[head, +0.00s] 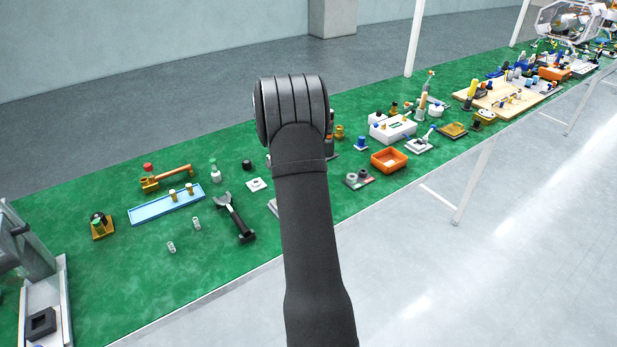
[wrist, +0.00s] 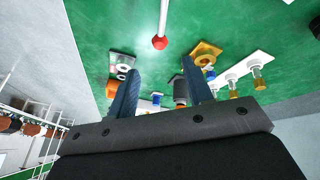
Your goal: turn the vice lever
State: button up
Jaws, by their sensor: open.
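A pale metal rod with a red ball end, which looks like the vice lever (wrist: 163,18), enters from the top of the wrist view. The vice body cannot be made out there. My gripper (wrist: 160,65) is open, with two dark blue fingers apart and nothing between their tips. In that view the red ball lies just above the gap between the fingertips; whether it touches them or how deep it lies I cannot tell. In the head view my arm hides the gripper, and I cannot pick out the lever for certain.
The green table (head: 120,275) holds a light blue tray (head: 150,211), a black forked tool (head: 236,220) and an orange bin (head: 389,161). A grey machine (head: 35,255) stands at the left edge. A yellow fixture (wrist: 207,50) is close to the right finger.

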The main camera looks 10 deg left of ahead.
jog(key=x, duration=0.9)
jog(key=shift+w+f, duration=0.1)
jog(key=shift+f, duration=0.1)
grip_shut()
